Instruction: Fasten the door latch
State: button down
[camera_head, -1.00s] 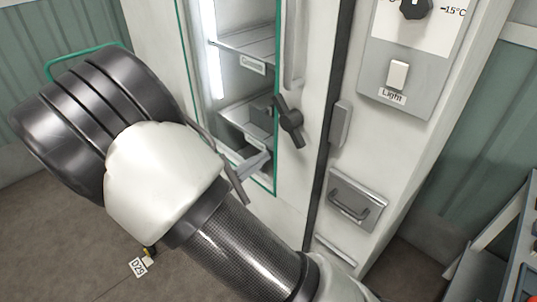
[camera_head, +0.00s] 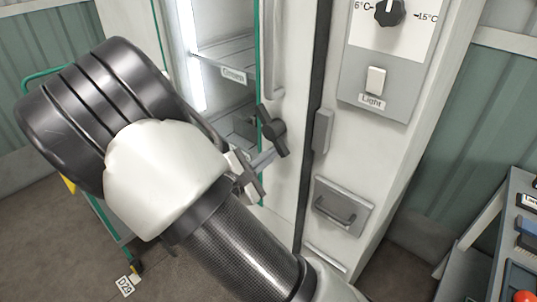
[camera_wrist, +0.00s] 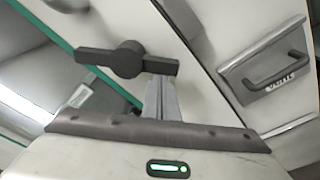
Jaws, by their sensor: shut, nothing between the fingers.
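The door latch (camera_head: 272,130) is a dark turning handle on the white frame of a glazed cabinet door (camera_head: 290,175). In the head view its bar slants from upper left to lower right. A grey catch block (camera_head: 322,131) sits to its right, across a dark vertical seam; the bar does not reach it. In the wrist view the latch (camera_wrist: 127,60) lies nearly level across the picture. My gripper (camera_head: 268,158) is shut and empty, its tips (camera_wrist: 160,84) just below the bar's right-hand arm in the wrist view. I cannot tell whether they touch it.
A panel with a light switch (camera_head: 376,80) and a dial (camera_head: 389,12) is at upper right. A grey handle plate (camera_head: 342,205) projects below the catch. A shelf rack (camera_head: 500,230) stands at far right. Lit shelves (camera_head: 225,55) show behind the glass.

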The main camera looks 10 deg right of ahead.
aim_at(281, 150)
jog(key=shift+s+d+r+n+p, duration=0.25)
jog(key=shift+n+p, duration=0.35)
jog(key=shift+p, duration=0.25)
jog(key=n+p, duration=0.1)
jog(key=p, duration=0.1)
jog(key=s+r+n+p, duration=0.1)
jog(key=p, duration=0.1)
jog(key=shift+d+r+n+g, duration=0.15)
jog(key=shift+d+n+g, duration=0.2)
jog(key=shift+n+g, duration=0.05)
jog(key=n+p, duration=0.1)
jog(key=r+n+p, duration=0.1)
jog(key=p, duration=0.1)
jog(key=s+n+p, duration=0.1)
jog(key=n, duration=0.1)
jog(key=shift+d+r+g, duration=0.15)
jog(key=shift+d+g, duration=0.2)
jog(key=shift+g, duration=0.05)
jog(key=shift+s+r+p, duration=0.1)
jog(key=shift+p, duration=0.35)
jog(key=shift+d+r, duration=0.1)
